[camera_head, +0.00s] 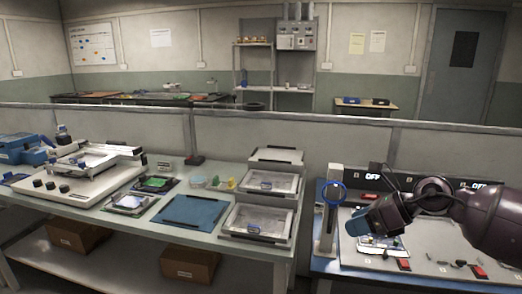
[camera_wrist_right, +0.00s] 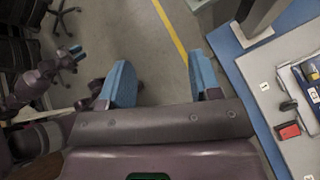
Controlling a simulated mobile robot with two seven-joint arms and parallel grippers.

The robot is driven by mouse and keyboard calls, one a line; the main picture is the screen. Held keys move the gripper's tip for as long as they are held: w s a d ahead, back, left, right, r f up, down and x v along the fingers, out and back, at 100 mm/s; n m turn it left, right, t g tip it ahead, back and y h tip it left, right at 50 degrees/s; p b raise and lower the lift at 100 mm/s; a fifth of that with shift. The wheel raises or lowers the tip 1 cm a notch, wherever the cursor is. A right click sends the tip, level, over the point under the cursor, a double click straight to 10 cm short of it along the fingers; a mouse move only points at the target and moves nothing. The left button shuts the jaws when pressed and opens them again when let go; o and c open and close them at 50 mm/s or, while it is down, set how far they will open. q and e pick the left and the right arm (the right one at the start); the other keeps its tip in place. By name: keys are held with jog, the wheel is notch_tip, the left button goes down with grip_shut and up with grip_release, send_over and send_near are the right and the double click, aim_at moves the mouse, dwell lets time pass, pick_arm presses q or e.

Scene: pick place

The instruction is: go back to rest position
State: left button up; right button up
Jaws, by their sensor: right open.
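My right gripper (camera_head: 362,222) is above the left part of the right-hand workbench in the head view, its blue fingers pointing left. In the right wrist view the gripper's two blue fingers (camera_wrist_right: 161,80) stand wide apart with nothing between them but floor behind. My left arm is out of the head view. A dark arm with small blue tips, my left gripper (camera_wrist_right: 77,51), shows at the left of the right wrist view, too small to judge its opening.
The left workbench (camera_head: 150,222) holds trays, a blue mat (camera_head: 190,210) and devices. Floor beneath the right gripper looks clear; a chair (camera_wrist_right: 65,15) stands beyond.

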jog(key=s+a+r+m+t+y, duration=0.1)
jog(key=a+r+m+t+y, duration=0.25)
jog(key=a+m+y, duration=0.35)
jog(key=s+d+f+m+t+h+p, duration=0.1)
jog(key=s+d+f+m+t+h, duration=0.25)
jog(key=m, duration=0.55)
jog(key=s+d+f+m+t+h, duration=0.15)
jog(key=f+m+h, duration=0.25)
jog(key=f+m, duration=0.45)
jog(key=s+d+f+m+t+h+p, duration=0.1)
jog(key=s+d+f+m+t+h, duration=0.2)
jog(key=m, duration=0.7)
pick_arm(q)
jog(key=shift+s+a+r+p, duration=0.15)
jog(key=shift+r+p, duration=0.15)
jog(key=shift+r, duration=0.3)
jog(key=shift+s+a+r+p, duration=0.15)
jog(key=shift+r+p, duration=0.1)
jog(key=shift+r, duration=0.35)
pick_arm(e)
jog(key=s+d+f+m+g+h, duration=0.2)
jog(key=s+f+m, duration=0.3)
jog(key=s+f, duration=0.4)
jog(key=s+d+f+m+g+h, duration=0.2)
jog(key=s+f, duration=0.6)
jog(key=s, duration=0.8)
jog(key=m+h, duration=0.2)
jog(key=m, duration=0.1)
jog(key=shift+s+d+f, duration=0.2)
jog(key=shift+f, duration=0.15)
